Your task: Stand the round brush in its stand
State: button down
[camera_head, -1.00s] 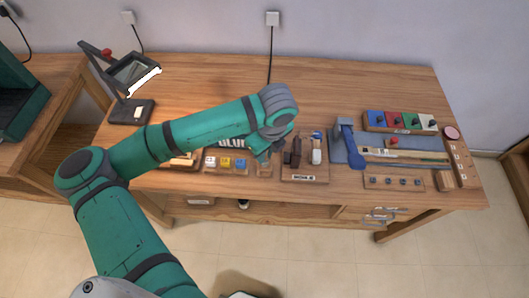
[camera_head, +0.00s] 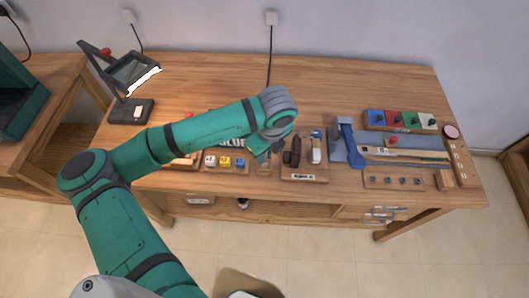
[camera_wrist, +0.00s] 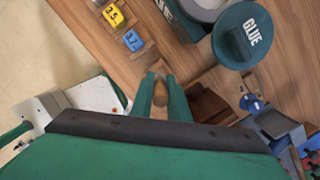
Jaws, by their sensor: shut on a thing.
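My gripper (camera_wrist: 160,92) points down over the front of the workbench, and its two green fingers are shut on the round brush (camera_wrist: 160,98). Only the brush's brown, rounded handle end shows between the fingers. Its lower part is hidden. A small wooden block that looks like the stand (camera_wrist: 150,66) lies just by the fingertips, and it also shows under my gripper in the head view (camera_head: 264,168). I cannot tell whether the brush is inside it or above it.
The green glue lid (camera_wrist: 241,38) is close to my gripper. Yellow (camera_wrist: 113,15) and blue (camera_wrist: 132,40) labelled blocks stand on one side, and a dark brown block (camera_wrist: 208,104) on the other. A wooden tray (camera_head: 304,174) is right of my gripper. The bench's back is clear.

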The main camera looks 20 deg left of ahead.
jog(key=shift+f, duration=0.85)
dwell(0.7)
jog(key=c, duration=1.6)
grip_release()
jog(key=shift+c, duration=1)
jog(key=shift+o, duration=0.3)
jog(key=shift+o, duration=0.8)
jog(key=shift+r, duration=0.4)
jog(key=shift+w+r, duration=0.1)
jog(key=shift+r, duration=3)
